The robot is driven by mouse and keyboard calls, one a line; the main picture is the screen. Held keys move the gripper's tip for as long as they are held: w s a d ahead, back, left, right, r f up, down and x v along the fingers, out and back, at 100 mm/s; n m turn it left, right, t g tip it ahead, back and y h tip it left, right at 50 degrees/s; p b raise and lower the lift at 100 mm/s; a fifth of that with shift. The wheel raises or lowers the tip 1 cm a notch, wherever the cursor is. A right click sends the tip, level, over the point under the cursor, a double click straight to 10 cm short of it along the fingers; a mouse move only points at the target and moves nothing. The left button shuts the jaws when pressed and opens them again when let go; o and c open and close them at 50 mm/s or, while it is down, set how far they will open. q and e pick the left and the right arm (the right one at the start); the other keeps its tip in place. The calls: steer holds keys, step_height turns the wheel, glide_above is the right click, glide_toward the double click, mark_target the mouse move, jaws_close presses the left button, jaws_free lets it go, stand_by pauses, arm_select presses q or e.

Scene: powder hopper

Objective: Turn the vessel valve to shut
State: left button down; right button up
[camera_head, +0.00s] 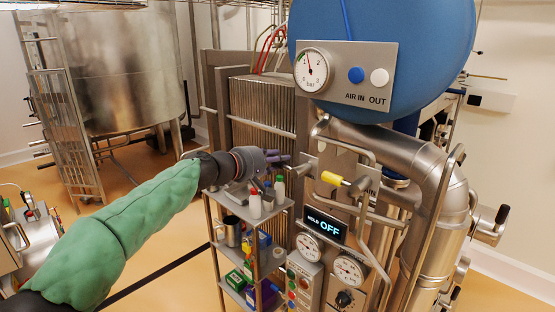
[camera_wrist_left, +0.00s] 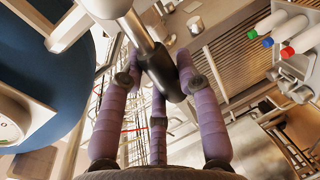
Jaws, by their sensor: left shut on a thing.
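My left gripper (camera_head: 280,157) reaches in from the left in front of the hopper's pipework. In the left wrist view its purple fingers (camera_wrist_left: 158,95) are around a black-ended handle (camera_wrist_left: 162,75) on a metal shaft, and it is shut on that handle. I take this to be the vessel valve's handle; in the head view the fingers and nearby pipes hide it. A valve with a yellow grip (camera_head: 332,178) sits just to the right of the gripper, apart from it. My right gripper is not in view.
The blue vessel (camera_head: 430,60) with a gauge (camera_head: 313,68) hangs above right. A shelf cart (camera_head: 213,240) with bottles (camera_head: 255,203) stands below the gripper. A large steel tank (camera_head: 120,70) is at the left; floor between is open.

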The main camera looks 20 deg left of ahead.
arm_select(q)
steer(key=shift+f+n+h+b, duration=0.3)
steer(key=shift+f+n, duration=0.4)
steer(key=shift+n, duration=0.1)
steer(key=shift+w+d+f, duration=0.1)
steer(key=shift+d+f, duration=0.05)
steer(key=shift+f, duration=0.3)
steer(key=shift+f+g, duration=0.1)
steer(key=shift+g, duration=0.2)
steer(key=c, duration=0.8)
jaws_free()
steer(key=shift+d, duration=0.1)
steer(key=shift+c, duration=0.2)
steer(key=shift+d, duration=0.1)
steer(key=shift+a, duration=0.45)
steer(key=shift+d+r, duration=0.1)
steer(key=shift+r, duration=0.3)
steer(key=shift+a, duration=0.25)
